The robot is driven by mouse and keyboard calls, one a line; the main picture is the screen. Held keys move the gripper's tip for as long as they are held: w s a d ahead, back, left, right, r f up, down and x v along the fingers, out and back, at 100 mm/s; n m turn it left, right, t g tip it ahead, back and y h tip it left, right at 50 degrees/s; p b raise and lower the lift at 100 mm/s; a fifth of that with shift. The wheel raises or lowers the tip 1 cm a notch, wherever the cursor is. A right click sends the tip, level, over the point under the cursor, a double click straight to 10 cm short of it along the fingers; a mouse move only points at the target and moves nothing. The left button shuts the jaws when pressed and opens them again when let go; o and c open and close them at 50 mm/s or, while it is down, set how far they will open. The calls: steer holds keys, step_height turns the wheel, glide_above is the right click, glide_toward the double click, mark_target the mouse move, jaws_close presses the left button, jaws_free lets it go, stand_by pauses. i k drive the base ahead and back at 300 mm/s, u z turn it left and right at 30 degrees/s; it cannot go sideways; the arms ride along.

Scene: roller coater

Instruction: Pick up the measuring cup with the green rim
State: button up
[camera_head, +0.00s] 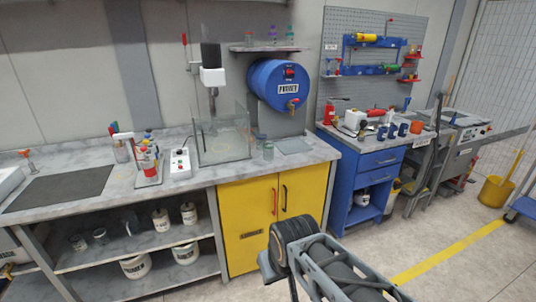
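Two small clear cups stand close together on the grey bench top, right of the clear glass tank. The nearer cup (268,151) looks pale green-grey. The other cup (260,141) is just behind and left of it, with a darker bluish upper part. They are too small to tell for sure which one has a green rim. My arm reaches in from the bottom right, in front of the yellow cabinet and below the bench top. The fingers of my gripper do not show.
The glass tank (222,145) stands left of the cups. A blue PRIMER drum (270,83) hangs above them. A flat grey plate (293,146) lies to their right. The yellow cabinet (248,225) is below. A blue workbench (366,170) stands further right.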

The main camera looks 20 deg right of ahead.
mark_target(268, 152)
steer(key=z, duration=1.15)
steer(key=i, duration=2.4)
steer(key=u, duration=3.55)
